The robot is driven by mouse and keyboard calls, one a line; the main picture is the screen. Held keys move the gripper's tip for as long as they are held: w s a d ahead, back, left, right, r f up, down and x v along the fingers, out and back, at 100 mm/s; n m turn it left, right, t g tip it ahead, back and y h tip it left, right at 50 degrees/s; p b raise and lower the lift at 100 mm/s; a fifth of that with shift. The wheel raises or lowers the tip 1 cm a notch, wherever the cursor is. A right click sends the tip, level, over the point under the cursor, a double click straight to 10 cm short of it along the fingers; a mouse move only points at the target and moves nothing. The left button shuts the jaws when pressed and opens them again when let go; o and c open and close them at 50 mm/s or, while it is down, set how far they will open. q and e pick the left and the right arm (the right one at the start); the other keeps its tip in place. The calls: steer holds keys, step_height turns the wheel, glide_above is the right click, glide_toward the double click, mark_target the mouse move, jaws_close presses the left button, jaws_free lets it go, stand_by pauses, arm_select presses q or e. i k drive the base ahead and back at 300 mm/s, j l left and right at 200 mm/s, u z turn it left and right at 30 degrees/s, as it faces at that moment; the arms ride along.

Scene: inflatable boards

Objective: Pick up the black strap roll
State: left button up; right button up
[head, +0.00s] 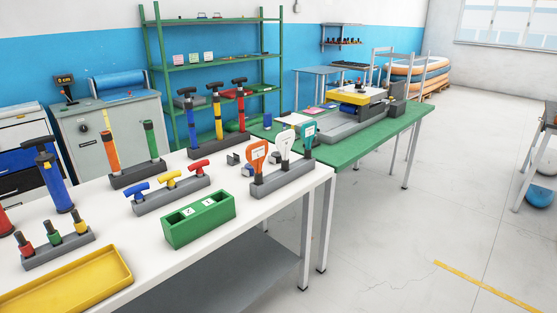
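I cannot make out a black strap roll for certain in the head view. A small dark grey item (233,158) lies on the white table (105,211), behind the green two-slot box (198,220). It is too small to tell what it is. Another small greyish item (248,170) lies just right of it, partly hidden by the grey rack (282,180) with orange, white and teal tools. Neither of my grippers is in view.
The white table also holds a yellow tray (75,283), racks of coloured handles and several hand pumps. A green table (385,125) with a yellow-and-grey machine (357,97) stands behind. Green shelves (215,60) stand at the wall. The floor at right is mostly clear.

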mark_target(276, 158)
steer(key=i+u, duration=0.2)
steer(key=u, duration=0.15)
steer(key=i+l+u, duration=0.2)
steer(key=u, duration=0.15)
steer(key=i+l+u, duration=0.15)
steer(key=u, duration=0.2)
